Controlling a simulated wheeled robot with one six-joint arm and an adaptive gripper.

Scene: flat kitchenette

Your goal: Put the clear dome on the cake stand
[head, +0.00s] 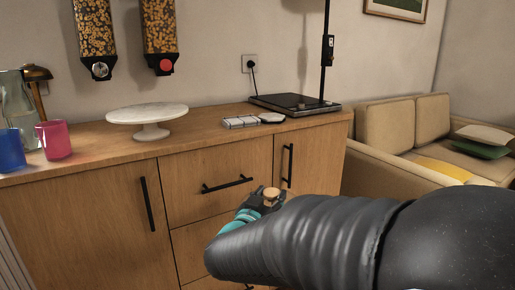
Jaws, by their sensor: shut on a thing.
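The white marble cake stand (147,114) stands upright on the wooden sideboard, left of centre, and its round top is bare. My gripper (266,198) is in front of the sideboard drawers, lower than the stand and to its right. It is shut on a round wooden knob (271,192), which looks like the handle of the clear dome. The dome's glass cannot be made out; my arm covers much of the area below the knob.
A blue cup (10,150), a pink cup (54,140) and a glass vessel (18,100) stand left of the stand. Two dispensers (160,30) hang above it. Small pale boxes (240,122) and a black-based stand (295,104) are to the right.

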